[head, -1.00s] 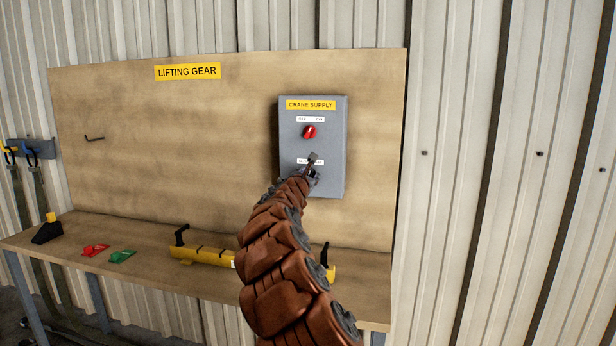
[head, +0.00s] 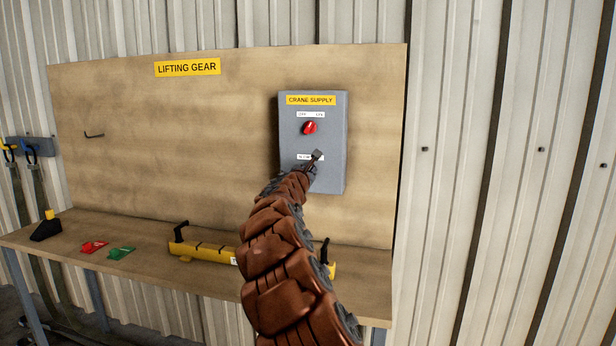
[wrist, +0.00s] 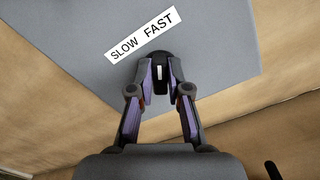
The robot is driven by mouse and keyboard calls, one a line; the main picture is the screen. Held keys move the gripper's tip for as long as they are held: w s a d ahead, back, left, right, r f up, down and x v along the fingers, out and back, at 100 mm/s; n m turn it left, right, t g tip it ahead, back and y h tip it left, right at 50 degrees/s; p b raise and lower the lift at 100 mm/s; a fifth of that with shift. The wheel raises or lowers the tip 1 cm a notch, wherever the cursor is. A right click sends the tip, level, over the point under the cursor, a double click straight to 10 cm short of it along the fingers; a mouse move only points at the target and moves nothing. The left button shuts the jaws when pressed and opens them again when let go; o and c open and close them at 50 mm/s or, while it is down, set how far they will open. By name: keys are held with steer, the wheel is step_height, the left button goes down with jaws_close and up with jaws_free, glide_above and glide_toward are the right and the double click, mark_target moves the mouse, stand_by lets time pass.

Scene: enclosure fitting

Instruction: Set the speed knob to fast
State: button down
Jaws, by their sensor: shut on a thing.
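The crane supply box (head: 336,140) is grey and fixed to the wooden board. Its lower label (wrist: 143,33) reads SLOW on the left and FAST on the right, tilted in the wrist view. The black speed knob (wrist: 160,58) sits just below this label. My gripper (wrist: 160,80) is shut on the knob, a finger on each side. In the head view my gripper (head: 313,163) covers the knob and part of the label.
A red OFF/ON switch (head: 309,128) sits above on the same box. The bench (head: 150,275) below holds a yellow bar tool (head: 208,252), red (head: 93,247) and green (head: 121,253) tags and a black item (head: 45,231). A hook (head: 94,135) is on the board.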

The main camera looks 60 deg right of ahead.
steer(key=c, duration=1.1)
jaws_free()
steer(key=shift+a, duration=0.1)
steer(key=v, duration=0.2)
steer(key=shift+s+a, duration=0.2)
steer(key=shift+a, duration=0.15)
glide_toward(310, 170)
steer(key=shift+x, duration=0.75)
